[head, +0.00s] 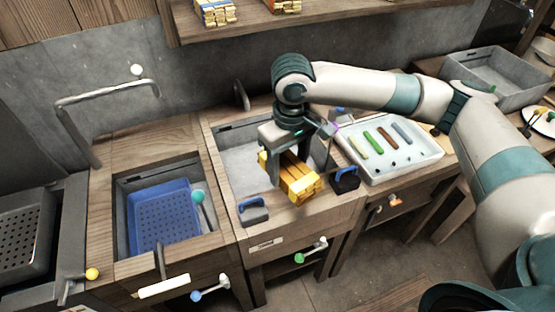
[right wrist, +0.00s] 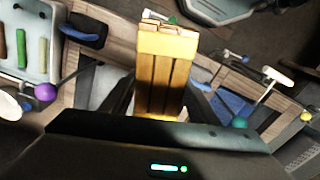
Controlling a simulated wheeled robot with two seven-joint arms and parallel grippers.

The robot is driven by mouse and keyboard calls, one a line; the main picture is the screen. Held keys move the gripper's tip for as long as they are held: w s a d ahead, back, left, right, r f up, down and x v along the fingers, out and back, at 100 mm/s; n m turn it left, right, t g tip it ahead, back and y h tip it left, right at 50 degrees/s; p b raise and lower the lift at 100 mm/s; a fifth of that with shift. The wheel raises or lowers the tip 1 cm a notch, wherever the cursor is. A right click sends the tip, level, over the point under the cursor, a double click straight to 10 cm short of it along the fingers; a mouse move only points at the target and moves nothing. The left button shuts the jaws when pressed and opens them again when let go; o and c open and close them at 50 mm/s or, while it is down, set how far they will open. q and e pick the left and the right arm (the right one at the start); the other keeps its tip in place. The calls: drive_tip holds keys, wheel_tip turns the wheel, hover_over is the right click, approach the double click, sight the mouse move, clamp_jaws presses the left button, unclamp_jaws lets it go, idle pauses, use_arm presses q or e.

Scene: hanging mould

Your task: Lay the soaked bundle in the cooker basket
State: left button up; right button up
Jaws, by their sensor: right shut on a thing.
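My right gripper (head: 293,168) is shut on a bundle of yellow-brown sticks (head: 297,187), held above the front of a grey basin. In the right wrist view the bundle (right wrist: 165,70) sits between the two fingers, with a yellow band across its far end. A blue perforated basket (head: 150,240) sits in a square well to the left of that basin. A dark perforated basket (head: 20,235) stands at the far left edge, partly cut off. I cannot tell by looks alone which is the cooker basket. My left gripper is not in view.
A white tray (head: 432,158) with several coloured bars lies right of the basin (head: 235,165). Blue-handled pieces (head: 253,212) sit at the basin's front edge. A metal pipe (head: 105,92) arches behind the blue basket. A teal ball (head: 197,196) stands at its right side. A shelf hangs above.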

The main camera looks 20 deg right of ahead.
sight(302, 181)
drive_tip(key=s+m, duration=0.1)
drive_tip(key=s+d+r+m, duration=0.1)
drive_tip(key=s, duration=0.1)
drive_tip(key=s+r+m, duration=0.1)
drive_tip(key=s, duration=0.1)
drive_tip(key=shift+d+r, duration=0.15)
drive_tip(key=shift+d, duration=0.1)
drive_tip(key=shift+a, duration=0.1)
